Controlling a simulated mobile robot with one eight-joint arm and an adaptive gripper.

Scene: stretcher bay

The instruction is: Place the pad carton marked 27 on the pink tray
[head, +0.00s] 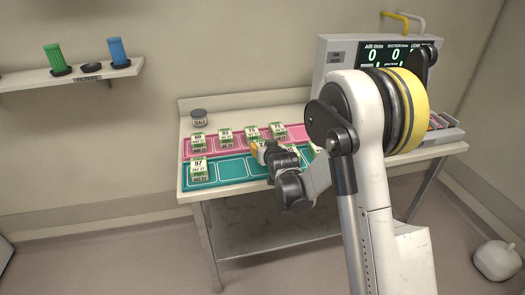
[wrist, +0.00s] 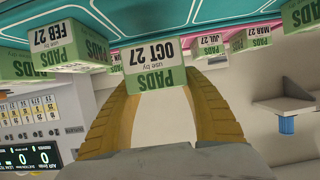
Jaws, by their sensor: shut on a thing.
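My gripper (head: 257,150) is shut on a green-and-white pad carton, over the tray area of the table. In the wrist view, which is upside down, the carton (wrist: 156,65) sits between the yellow fingers and reads "PADS use by OCT 27". In the head view my gripper mostly hides it, and whether it touches a tray is unclear. The pink tray (head: 186,148) runs along the back with several pad cartons on it. Its bare part near my gripper is partly hidden. Wrist-view neighbours read FEB 27 (wrist: 62,45), JUL 27 (wrist: 209,46) and MAR 27 (wrist: 260,36).
A teal tray (head: 232,170) lies in front of the pink one, with a carton marked 97 (head: 200,170) at its left end and empty cells beside it. A monitor unit (head: 345,55) stands at the right.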

